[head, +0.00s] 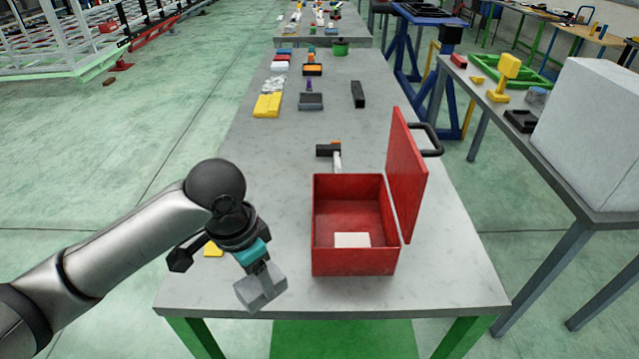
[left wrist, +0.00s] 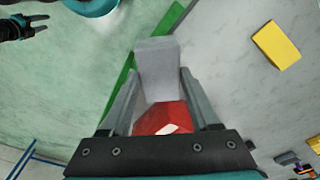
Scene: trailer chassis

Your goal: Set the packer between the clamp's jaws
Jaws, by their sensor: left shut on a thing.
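My left gripper (head: 264,274) is shut on a pale grey block (head: 258,292), which looks like the packer. It holds the block above the near left part of the grey table, left of the red box. In the left wrist view the block (left wrist: 157,62) sits at the tips of the two grey fingers (left wrist: 158,88), upright in the picture. I cannot make out a clamp for certain; a yellow upright tool (head: 506,72) on the right bench is too small to identify. My right gripper is not in the head view.
A yellow block (left wrist: 277,45) lies near the left edge. The table (head: 450,275) is clear right of the box.

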